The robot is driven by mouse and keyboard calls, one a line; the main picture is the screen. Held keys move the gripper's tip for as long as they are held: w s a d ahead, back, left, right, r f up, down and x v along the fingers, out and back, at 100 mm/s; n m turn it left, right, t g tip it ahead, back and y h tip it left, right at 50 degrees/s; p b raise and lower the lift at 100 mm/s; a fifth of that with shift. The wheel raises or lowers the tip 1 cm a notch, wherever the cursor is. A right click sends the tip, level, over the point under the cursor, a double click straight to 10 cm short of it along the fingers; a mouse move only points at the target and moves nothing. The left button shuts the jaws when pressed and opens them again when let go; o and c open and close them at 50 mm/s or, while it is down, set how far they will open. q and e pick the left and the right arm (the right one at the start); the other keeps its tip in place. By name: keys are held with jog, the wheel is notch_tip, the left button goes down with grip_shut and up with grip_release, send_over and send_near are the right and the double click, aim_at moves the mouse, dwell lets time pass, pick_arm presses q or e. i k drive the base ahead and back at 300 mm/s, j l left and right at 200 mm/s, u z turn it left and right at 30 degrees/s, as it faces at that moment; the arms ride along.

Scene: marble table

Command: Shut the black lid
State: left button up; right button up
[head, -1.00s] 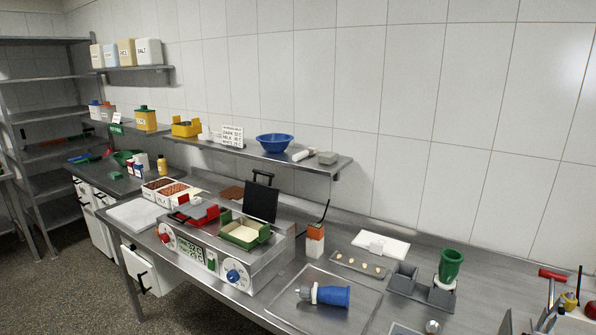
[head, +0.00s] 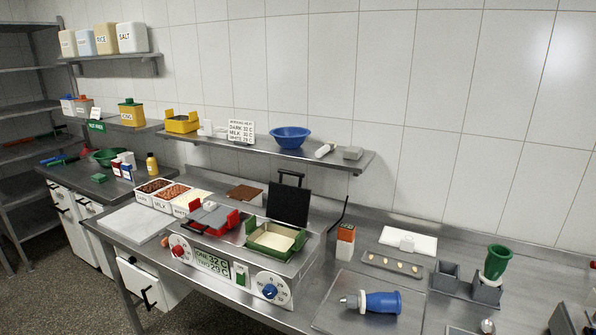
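The black lid (head: 288,206) stands open, nearly upright, at the back of the two-bay machine (head: 215,262) in the head view. Its handle (head: 291,174) points up at the top edge. In front of it, a green pan (head: 264,247) holds a pale cream filling and is uncovered. The machine's front has a red knob, a blue knob and a display. Neither of my grippers is in view.
Filled tubs (head: 172,196) stand left behind the machine. An orange-and-white carton (head: 345,241) stands just right of it. A blue piping tool (head: 380,302) lies on a tray front right. A shelf (head: 330,158) with a blue bowl (head: 290,137) runs above the lid.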

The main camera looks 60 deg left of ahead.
aim_at(288, 205)
jog(key=k+j+z, duration=0.2)
jog(key=j, duration=0.25)
jog(key=k+j+z, duration=0.15)
jog(key=k+j, duration=0.25)
jog(key=k+j+z, duration=0.1)
jog(key=k+j, duration=0.7)
